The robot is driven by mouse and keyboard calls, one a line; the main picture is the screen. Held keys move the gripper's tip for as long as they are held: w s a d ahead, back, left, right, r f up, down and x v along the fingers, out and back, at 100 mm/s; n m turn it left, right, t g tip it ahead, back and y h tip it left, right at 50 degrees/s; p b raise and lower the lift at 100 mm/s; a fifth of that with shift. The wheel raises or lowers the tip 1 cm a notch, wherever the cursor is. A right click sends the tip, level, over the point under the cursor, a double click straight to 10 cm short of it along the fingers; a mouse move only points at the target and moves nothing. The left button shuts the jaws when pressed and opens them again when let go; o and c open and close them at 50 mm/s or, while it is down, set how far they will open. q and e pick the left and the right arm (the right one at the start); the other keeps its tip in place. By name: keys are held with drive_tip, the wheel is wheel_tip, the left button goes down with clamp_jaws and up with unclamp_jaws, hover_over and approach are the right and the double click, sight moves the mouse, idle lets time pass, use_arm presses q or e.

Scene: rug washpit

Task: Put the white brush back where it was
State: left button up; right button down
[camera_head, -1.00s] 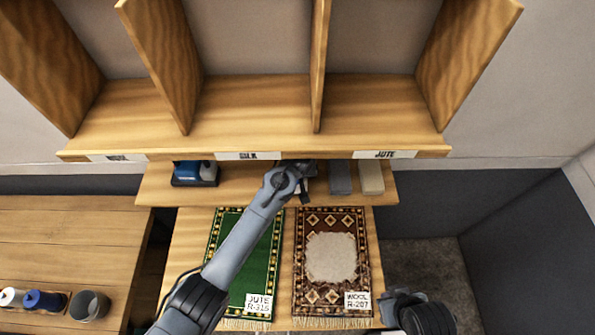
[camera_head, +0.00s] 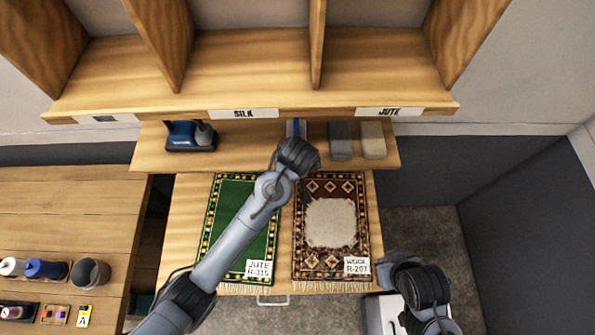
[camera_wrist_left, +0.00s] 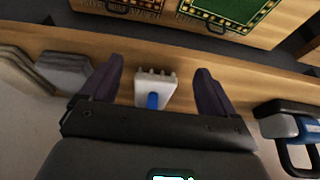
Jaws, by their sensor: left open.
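The white brush (camera_head: 296,128), with a blue handle, lies on the low wooden shelf (camera_head: 245,137) beneath the SILK and JUTE labels. It sits left of a dark grey block and a beige block. My left gripper (camera_head: 300,160) is in front of it; in the head view its fingers are mostly hidden by the wrist. In the left wrist view the white brush (camera_wrist_left: 155,90) shows between the two spread fingers of my left gripper (camera_wrist_left: 158,82), with no finger visibly touching it. My right arm is at the lower right; its gripper is not visible.
The dark grey block (camera_head: 341,139) and beige block (camera_head: 373,139) stand close right of the brush. A caddy with a blue item (camera_head: 190,135) stands at the shelf's left. A green rug (camera_head: 235,215) and a brown rug (camera_head: 331,260) lie on the table below.

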use_arm(q)
drive_tip(key=s+a+f+m, duration=0.1)
drive_tip(key=s+a, duration=1)
drive_tip(key=s, duration=0.2)
drive_tip(key=s+a+f+m+g, duration=0.1)
drive_tip(key=s+a+f, duration=0.1)
drive_tip(key=s+a, duration=0.9)
drive_tip(key=shift+s+f, duration=0.25)
drive_tip(key=shift+s, duration=0.75)
wheel_tip(320, 180, up, 6)
drive_tip(key=p, duration=0.5)
drive_tip(key=shift+p, duration=0.3)
